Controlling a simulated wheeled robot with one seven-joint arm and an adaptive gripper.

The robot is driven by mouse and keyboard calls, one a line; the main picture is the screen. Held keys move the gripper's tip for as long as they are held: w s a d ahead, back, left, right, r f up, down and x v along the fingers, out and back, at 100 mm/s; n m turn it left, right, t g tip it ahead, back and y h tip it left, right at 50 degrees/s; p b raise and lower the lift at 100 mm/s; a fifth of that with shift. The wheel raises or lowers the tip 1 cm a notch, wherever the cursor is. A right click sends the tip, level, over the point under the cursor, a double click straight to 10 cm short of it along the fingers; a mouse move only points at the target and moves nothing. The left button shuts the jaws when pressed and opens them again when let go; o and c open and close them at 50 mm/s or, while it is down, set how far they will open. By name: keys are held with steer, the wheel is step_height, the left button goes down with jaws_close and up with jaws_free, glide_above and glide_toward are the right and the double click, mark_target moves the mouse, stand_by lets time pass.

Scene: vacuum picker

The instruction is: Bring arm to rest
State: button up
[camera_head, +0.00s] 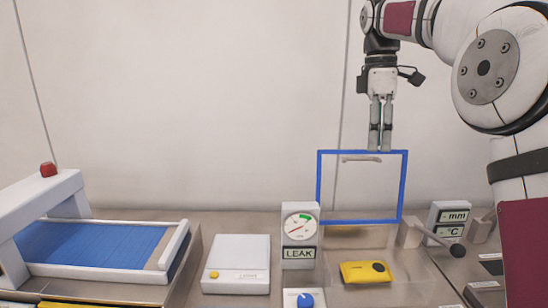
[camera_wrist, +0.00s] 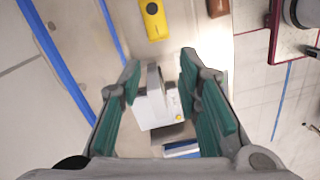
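My gripper (camera_head: 381,150) hangs fingers-down from my raised arm at the upper right of the head view. Its fingers (camera_wrist: 158,72) are apart in the wrist view, with nothing gripped between them. Just below the fingertips is a short grey handle (camera_head: 361,158) at the top of a blue-edged clear panel (camera_head: 318,190). The handle also shows between the fingers in the wrist view (camera_wrist: 154,82). I cannot tell whether the fingertips touch it. The panel stands raised above the bench.
A yellow device (camera_head: 366,272) lies below the panel. A LEAK gauge box (camera_head: 300,252), a white box with a yellow button (camera_head: 236,251) and a blue-belted conveyor (camera_head: 95,247) stand to the left. A lever (camera_head: 438,239) and a display (camera_head: 447,219) are at right. The wall behind is bare.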

steer(key=s+a+r+m+t, duration=0.2)
steer(key=s+m, duration=0.2)
steer(key=s, duration=0.5)
steer(key=s+f+m+t, duration=0.1)
steer(key=s+f+m, duration=0.4)
steer(key=s, duration=0.7)
steer(key=s+f+m+t, duration=0.2)
steer(key=s+f+m, duration=0.4)
steer(key=s+f, duration=0.4)
steer(key=shift+s+a+t+y, duration=0.3)
steer(key=shift+s+a, duration=0.1)
steer(key=shift+s, duration=0.55)
